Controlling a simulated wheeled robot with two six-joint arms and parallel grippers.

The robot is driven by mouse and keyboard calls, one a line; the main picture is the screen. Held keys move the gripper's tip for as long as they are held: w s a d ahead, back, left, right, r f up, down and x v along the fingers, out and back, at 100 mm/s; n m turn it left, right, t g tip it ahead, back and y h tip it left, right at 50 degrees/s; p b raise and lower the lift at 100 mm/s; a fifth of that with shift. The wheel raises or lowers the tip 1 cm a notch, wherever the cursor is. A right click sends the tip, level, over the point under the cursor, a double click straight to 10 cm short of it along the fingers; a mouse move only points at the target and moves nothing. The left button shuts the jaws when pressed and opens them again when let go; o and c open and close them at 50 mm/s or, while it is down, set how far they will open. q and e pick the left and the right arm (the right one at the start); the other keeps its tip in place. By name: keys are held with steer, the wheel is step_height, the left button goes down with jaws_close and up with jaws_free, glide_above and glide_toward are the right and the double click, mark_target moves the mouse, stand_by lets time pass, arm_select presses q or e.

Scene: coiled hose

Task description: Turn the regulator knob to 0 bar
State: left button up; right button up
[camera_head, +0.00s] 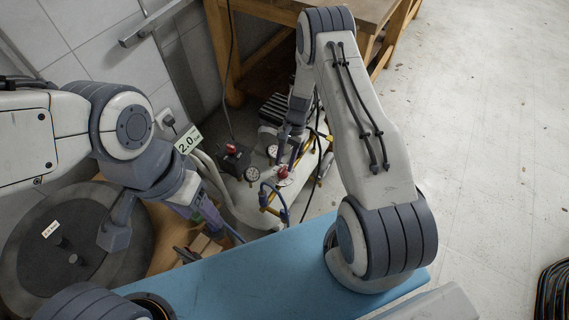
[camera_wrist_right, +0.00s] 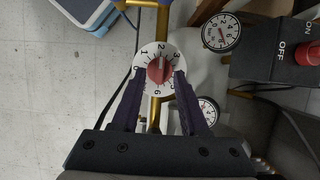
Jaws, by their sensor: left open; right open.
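The regulator knob (camera_wrist_right: 158,69) is red and sits in the middle of a white round dial (camera_wrist_right: 156,50) with numbers around it. Its white mark points up, near the 2. In the head view the red knob (camera_head: 284,171) is on the compressor behind the blue surface. My right gripper (camera_wrist_right: 158,80) is open, with one finger on each side of the knob, over the dial's lower edges; I see no contact with the knob. In the head view my right gripper (camera_head: 291,155) is just above the knob. My left gripper (camera_head: 222,226) is open, low at the left, apart from the knob.
A sign (camera_head: 188,139) reads 2.0. Two pressure gauges (camera_wrist_right: 221,32) (camera_wrist_right: 207,110) and a dark ON/OFF box with a red switch (camera_wrist_right: 310,53) are beside the dial. A blue hose fitting (camera_head: 272,198) stands in front. A large dark reel (camera_head: 75,245) is at the left.

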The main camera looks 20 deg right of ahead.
steer(key=shift+s+a+f, duration=0.15)
steer(key=shift+a+f, duration=0.05)
steer(key=shift+f, duration=0.45)
jaws_close()
steer(key=shift+n, duration=0.3)
